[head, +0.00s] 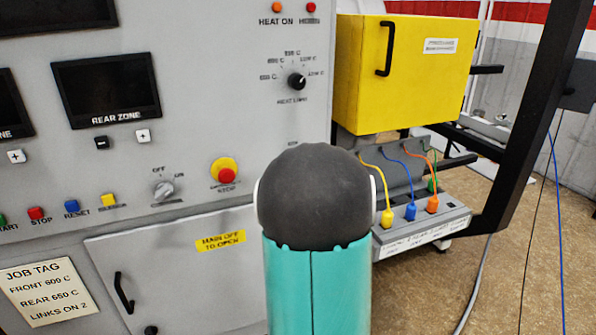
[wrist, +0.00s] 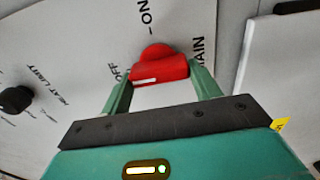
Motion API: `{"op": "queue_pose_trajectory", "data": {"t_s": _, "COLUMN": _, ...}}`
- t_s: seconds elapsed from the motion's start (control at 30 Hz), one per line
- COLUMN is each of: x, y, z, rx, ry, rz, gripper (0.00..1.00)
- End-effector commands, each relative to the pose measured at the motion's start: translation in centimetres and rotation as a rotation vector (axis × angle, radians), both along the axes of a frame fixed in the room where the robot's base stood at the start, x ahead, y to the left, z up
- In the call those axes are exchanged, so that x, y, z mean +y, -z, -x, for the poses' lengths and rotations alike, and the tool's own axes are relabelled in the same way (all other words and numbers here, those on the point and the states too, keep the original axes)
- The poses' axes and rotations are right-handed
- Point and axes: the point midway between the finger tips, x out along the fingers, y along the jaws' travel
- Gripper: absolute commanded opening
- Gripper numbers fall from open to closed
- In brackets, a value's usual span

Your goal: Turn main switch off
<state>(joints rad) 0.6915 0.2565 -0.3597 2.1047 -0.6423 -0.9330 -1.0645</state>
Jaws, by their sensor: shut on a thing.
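The main switch is a red knob with a raised handle (wrist: 158,70) on the grey panel in the wrist view. The lettering ON shows above it, OFF at its left and part of MAIN at its right. The handle lies roughly across the picture. Its white mark is on the left part, nearer OFF than ON. My gripper (wrist: 163,84) has one green finger on each side of the handle and is shut on it. In the head view my own arm stands in front, and the main switch and gripper cannot be seen.
The head view shows an emergency stop (head: 225,171), a heat limit knob (head: 297,81), a grey selector (head: 163,188) and a cabinet door (head: 190,265) labelled "main off to open". A yellow box (head: 410,85) and coloured plugs (head: 411,212) are at the right.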

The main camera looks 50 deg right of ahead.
Motion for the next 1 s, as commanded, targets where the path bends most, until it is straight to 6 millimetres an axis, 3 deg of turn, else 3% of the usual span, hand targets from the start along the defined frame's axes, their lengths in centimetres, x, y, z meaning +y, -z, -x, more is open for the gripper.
{"op": "queue_pose_trajectory", "data": {"t_s": 0.03, "x": 0.0, "y": 0.0, "z": 0.0, "rx": 0.001, "ry": 0.0, "rz": 0.002, "gripper": 0.64}}
{"op": "queue_pose_trajectory", "data": {"t_s": 0.13, "x": 0.0, "y": 0.0, "z": 0.0, "rx": 0.001, "ry": 0.0, "rz": 0.002, "gripper": 0.83}}
{"op": "queue_pose_trajectory", "data": {"t_s": 0.53, "x": 0.3, "y": 0.0, "z": 0.6, "rx": 0.0, "ry": 0.001, "rz": 0.0, "gripper": 0.84}}
{"op": "queue_pose_trajectory", "data": {"t_s": 0.67, "x": 1.3, "y": -0.1, "z": 2.2, "rx": -0.001, "ry": 0.001, "rz": 0.001, "gripper": 0.84}}
{"op": "queue_pose_trajectory", "data": {"t_s": 1.0, "x": 5.1, "y": -0.1, "z": 8.6, "rx": -0.001, "ry": 0.002, "rz": 0.001, "gripper": 0.84}}
